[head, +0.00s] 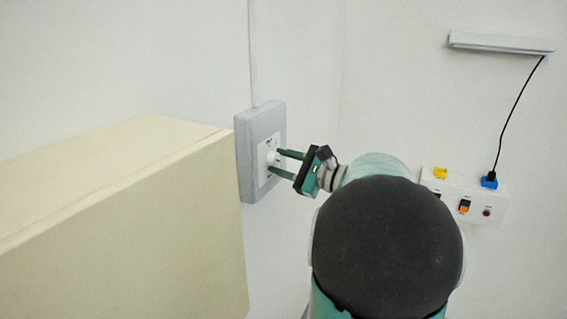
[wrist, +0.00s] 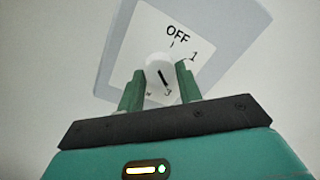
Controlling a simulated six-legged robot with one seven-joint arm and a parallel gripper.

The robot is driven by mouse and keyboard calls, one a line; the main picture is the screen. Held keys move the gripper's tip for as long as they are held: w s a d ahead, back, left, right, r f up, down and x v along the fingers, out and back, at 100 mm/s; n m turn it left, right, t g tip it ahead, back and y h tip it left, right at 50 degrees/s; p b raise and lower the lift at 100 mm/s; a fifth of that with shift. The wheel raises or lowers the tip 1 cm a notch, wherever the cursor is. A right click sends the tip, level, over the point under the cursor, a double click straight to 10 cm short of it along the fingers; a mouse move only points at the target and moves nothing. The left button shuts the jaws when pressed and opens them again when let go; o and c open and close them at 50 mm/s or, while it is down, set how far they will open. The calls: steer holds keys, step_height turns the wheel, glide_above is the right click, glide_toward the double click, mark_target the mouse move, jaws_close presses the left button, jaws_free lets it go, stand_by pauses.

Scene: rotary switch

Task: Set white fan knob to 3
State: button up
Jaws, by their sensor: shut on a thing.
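The white fan knob (head: 271,157) is on a grey-framed switch plate (head: 242,150) on the wall. It also shows in the wrist view (wrist: 158,68), with a dark pointer line slanting down and right, toward the "3" mark. "OFF" and "1" are readable above and to the right of the knob. A small mark at its lower left is too small to read. My gripper (head: 275,162) has its two green fingers on either side of the knob and is shut on it; it also shows in the wrist view (wrist: 160,74).
A large cream box-like cabinet (head: 130,220) fills the left foreground, close to the switch plate. A white box with a yellow piece, a blue plug and switches (head: 475,196) is on the right wall. A black cord (head: 516,105) runs up to a wall lamp (head: 500,42).

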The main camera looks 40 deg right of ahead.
steer(key=shift+m, duration=0.8)
steer(key=o, duration=1)
steer(key=v, duration=1.3)
steer(key=shift+s, duration=0.4)
steer(key=shift+s+d, duration=0.1)
steer(key=shift+d, duration=0.05)
